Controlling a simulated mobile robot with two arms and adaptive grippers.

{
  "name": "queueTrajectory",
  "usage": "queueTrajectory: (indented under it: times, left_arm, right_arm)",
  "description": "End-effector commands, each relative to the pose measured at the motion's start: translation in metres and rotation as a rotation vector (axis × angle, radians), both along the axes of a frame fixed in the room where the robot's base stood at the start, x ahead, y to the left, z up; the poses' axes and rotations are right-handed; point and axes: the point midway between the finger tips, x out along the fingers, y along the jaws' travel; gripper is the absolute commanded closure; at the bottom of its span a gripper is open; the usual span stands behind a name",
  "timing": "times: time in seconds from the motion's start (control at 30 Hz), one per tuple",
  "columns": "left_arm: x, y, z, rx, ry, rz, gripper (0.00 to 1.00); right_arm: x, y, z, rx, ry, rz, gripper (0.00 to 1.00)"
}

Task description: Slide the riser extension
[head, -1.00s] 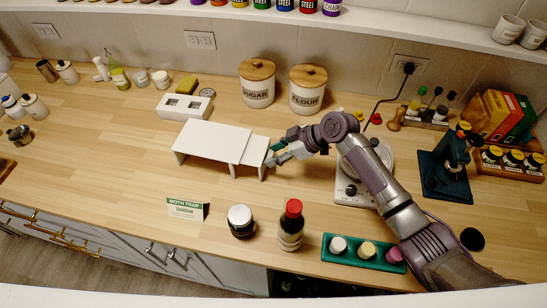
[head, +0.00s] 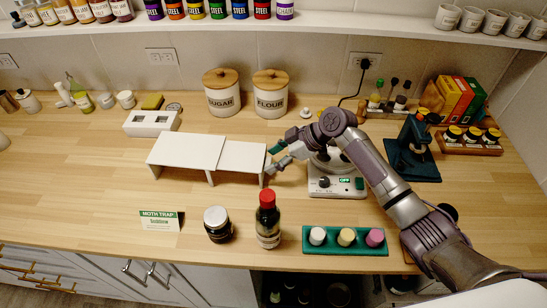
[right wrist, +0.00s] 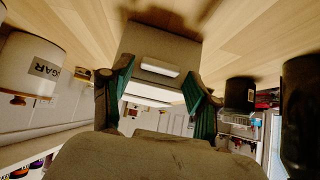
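A white riser (head: 185,151) stands on the wooden counter at centre left in the head view. Its white extension (head: 243,157) sticks out from the riser's right end, with a leg at its outer side. My right gripper (head: 272,162) is at that outer end, its fingers apart. In the right wrist view, the grey end panel (right wrist: 160,42) of the extension is in front of the gripper. A small white handle (right wrist: 160,66) on it lies between the green fingertips, with gaps to both. My left gripper is not in view.
Right of the extension, a scale (head: 336,182) stands below my right arm. In front are a dark jar (head: 218,225), a red-capped bottle (head: 268,222) and a green tray (head: 345,248). Behind are sugar (head: 222,97) and flour (head: 270,97) canisters and a white block (head: 150,122).

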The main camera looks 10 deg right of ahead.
Motion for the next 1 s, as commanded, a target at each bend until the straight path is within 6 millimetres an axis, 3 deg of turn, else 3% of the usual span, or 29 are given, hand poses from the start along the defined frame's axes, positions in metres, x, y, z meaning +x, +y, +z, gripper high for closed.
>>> queueTrajectory:
  times: [0.2, 0.43, 1.0]
  left_arm:
    - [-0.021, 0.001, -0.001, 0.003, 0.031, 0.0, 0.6]
    - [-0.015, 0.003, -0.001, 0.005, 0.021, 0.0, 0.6]
    - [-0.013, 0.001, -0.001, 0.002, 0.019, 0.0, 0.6]
  right_arm:
    - [0.0, 0.0, 0.0, -0.001, -0.001, 0.0, 0.29]
    - [-0.001, -0.006, 0.006, -0.002, -0.002, -0.001, 0.29]
    - [-0.019, -0.076, 0.078, -0.002, -0.002, -0.001, 0.29]
